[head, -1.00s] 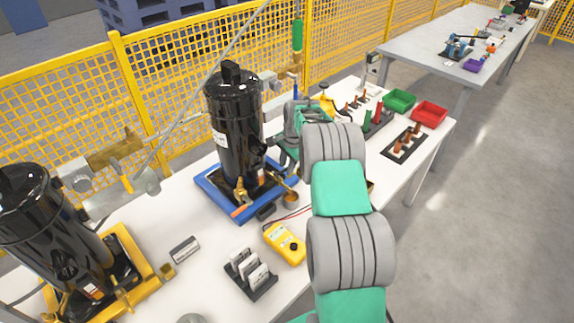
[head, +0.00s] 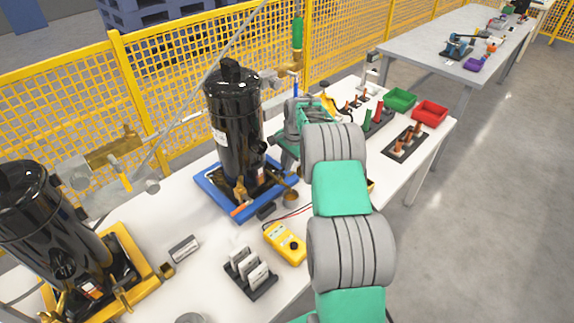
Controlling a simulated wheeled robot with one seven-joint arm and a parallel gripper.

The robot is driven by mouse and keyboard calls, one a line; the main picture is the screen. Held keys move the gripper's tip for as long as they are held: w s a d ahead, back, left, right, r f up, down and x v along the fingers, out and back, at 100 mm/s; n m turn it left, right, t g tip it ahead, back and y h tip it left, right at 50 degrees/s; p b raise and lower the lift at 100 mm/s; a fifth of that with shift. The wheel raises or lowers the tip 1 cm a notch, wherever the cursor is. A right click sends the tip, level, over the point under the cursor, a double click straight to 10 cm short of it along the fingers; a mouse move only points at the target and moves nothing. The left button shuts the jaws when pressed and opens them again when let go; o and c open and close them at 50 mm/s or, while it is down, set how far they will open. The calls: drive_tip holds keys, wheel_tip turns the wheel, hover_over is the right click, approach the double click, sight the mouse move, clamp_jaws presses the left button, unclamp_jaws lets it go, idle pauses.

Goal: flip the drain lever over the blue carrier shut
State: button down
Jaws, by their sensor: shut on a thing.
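The blue carrier (head: 212,196) stands on the white bench and bears a black compressor (head: 235,125). At its foot is a brass valve (head: 239,190). The drain lever (head: 282,178) shows as a thin brownish bar over the carrier's right corner, above a small copper cup (head: 290,197). My gripper (head: 280,163) is beside the compressor's right side, close to this lever, and is shut on it. My own wrist covers much of the fingers, so the exact contact and the lever's full angle are hard to see.
A yellow carrier (head: 147,263) with another black compressor (head: 45,225) stands at left. A yellow meter (head: 285,243) and a dark rack (head: 250,274) lie in front. Green (head: 400,99) and red (head: 430,112) bins are at the back right. Yellow mesh fencing (head: 180,85) runs behind.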

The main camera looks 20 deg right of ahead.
drive_tip(key=c, duration=1.5)
unclamp_jaws()
drive_tip(key=r, duration=0.2)
drive_tip(key=s+r, duration=0.1)
drive_tip(key=r, duration=0.2)
drive_tip(key=r+b, duration=0.1)
drive_tip(key=r, duration=0.1)
drive_tip(key=shift+s+d+r, duration=0.2)
drive_tip(key=shift+d+r, duration=0.1)
drive_tip(key=shift+r, duration=0.05)
